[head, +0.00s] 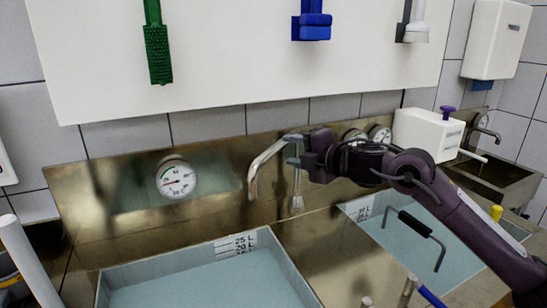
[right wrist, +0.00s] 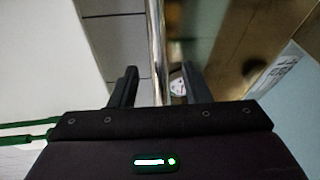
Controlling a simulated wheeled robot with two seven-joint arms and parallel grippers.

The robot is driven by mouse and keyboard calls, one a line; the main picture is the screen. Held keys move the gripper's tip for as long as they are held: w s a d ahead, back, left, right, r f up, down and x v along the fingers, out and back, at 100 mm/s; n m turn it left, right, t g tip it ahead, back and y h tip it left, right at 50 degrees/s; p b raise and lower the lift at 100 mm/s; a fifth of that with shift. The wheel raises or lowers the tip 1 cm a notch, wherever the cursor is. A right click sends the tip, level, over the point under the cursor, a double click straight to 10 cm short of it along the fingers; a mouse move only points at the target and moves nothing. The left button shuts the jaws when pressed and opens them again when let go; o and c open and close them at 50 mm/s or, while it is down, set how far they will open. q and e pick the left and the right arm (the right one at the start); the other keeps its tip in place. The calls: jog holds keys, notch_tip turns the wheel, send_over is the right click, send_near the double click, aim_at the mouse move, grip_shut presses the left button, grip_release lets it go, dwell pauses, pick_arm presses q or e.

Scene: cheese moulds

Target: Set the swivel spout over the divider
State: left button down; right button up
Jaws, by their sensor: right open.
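The swivel spout (head: 262,165) is a bent chrome pipe in front of the steel back panel. In the head view its downturned end hangs to the left of my right gripper, above the back right area of the left basin. My right gripper (head: 291,150) is at the spout's upper run. In the right wrist view the chrome pipe (right wrist: 157,45) passes between the two open fingers (right wrist: 155,85); I cannot tell whether either touches it. The divider (head: 335,245) is the brownish metal strip between the two basins. My left gripper is not in view.
The left basin (head: 275,255) and right basin (head: 362,205) hold bluish water. A black-handled wire tool (head: 418,225) is at the right basin. A round gauge (head: 176,178) is on the back panel. A white box (head: 428,133) with a purple knob stands behind my right arm.

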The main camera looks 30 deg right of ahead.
aim_at(281, 147)
jog(key=shift+w+r+p, duration=0.15)
jog(key=shift+w+p, duration=0.15)
jog(key=shift+w, duration=0.1)
jog(key=p+x, duration=0.2)
jog(key=x, duration=0.4)
jog(key=shift+a, duration=0.1)
jog(key=shift+w+a+f, duration=0.15)
jog(key=shift+w+f, duration=0.1)
jog(key=shift+w, duration=0.2)
grip_shut()
